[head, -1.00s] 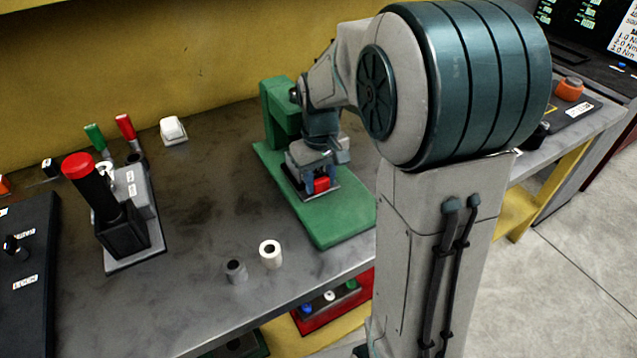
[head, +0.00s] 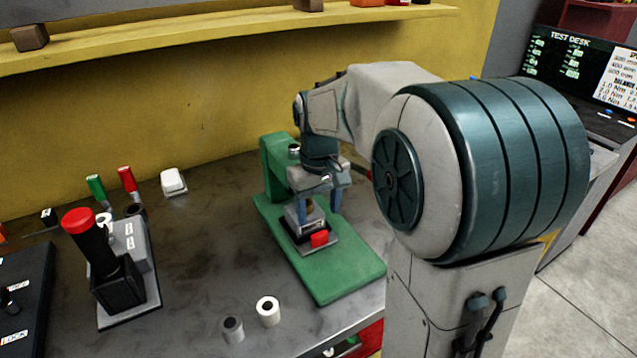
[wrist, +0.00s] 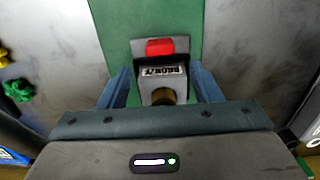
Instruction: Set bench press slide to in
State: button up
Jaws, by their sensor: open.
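The bench press (head: 345,275) has a green base and a green upright at its back. Its slide is a dark plate on the base with a red tab (head: 319,239) at the front. A grey block (head: 303,216) with a brass-coloured round top stands on the slide. In the wrist view the block (wrist: 161,82) bears a label that seems to read BRONZE, behind the red tab (wrist: 160,47). My gripper (head: 314,212) is open above the slide, pointing down. In the wrist view its fingers (wrist: 162,88) lie either side of the block, with gaps; contact is not visible.
A grey fixture with a red-topped black lever (head: 78,222) stands at left. Two small cylinders, one white (head: 268,311) and one grey (head: 232,329), stand on the bench in front of the press. A yellow shelf (head: 200,40) runs along the wall above.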

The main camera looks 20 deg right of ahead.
notch_tip(320, 180, up, 7)
jog(key=shift+f, duration=0.2)
